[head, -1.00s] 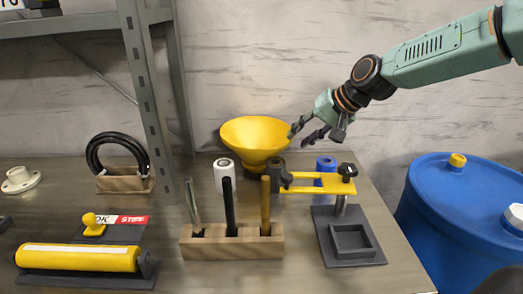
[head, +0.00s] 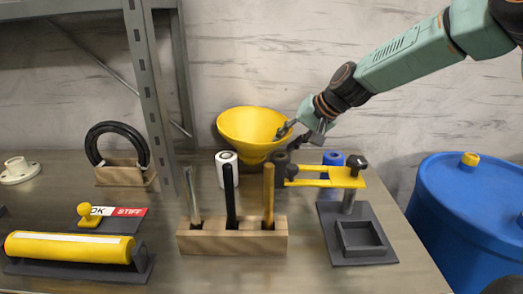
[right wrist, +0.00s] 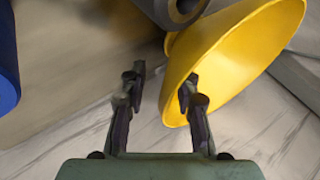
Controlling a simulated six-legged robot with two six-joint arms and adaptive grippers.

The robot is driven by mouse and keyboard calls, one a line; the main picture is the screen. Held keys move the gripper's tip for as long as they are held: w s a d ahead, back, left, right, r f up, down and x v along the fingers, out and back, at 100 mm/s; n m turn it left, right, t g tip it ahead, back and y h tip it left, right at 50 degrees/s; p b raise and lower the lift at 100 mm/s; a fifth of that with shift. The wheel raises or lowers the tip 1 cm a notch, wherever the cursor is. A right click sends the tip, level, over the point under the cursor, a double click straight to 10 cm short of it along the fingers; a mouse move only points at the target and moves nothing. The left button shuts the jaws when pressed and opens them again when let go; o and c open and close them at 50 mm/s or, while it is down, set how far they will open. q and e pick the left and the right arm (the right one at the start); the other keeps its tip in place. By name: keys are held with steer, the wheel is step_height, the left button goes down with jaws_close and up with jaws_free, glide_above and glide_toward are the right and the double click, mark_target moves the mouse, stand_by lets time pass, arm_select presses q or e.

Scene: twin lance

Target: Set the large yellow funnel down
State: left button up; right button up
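The large yellow funnel (head: 250,127) stands upright, wide mouth up, at the back of the table near the wall. Its lower part is partly hidden by rolls in front. My right gripper (head: 287,140) is at the funnel's right rim. In the right wrist view the funnel (right wrist: 235,55) fills the upper right. There the fingers of my right gripper (right wrist: 162,84) are apart, one overlapping the funnel's mouth and the other outside the rim. I cannot tell whether either touches it. My left gripper is not in view.
A white roll (head: 227,168) and a blue roll (head: 333,159) stand near the funnel. In front are a wooden block (head: 232,240) with upright rods and a yellow-armed fixture (head: 360,240). A shelf post (head: 146,90) rises at left. A blue drum (head: 465,220) stands at right.

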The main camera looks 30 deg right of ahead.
steer(key=shift+x, duration=0.75)
steer(key=shift+w+a+f+b, duration=0.2)
steer(key=shift+w+f+b, duration=0.1)
steer(key=shift+b, duration=0.05)
steer(key=shift+s+r, duration=0.15)
steer(key=shift+c, duration=0.5)
jaws_close()
steer(key=shift+s, duration=0.1)
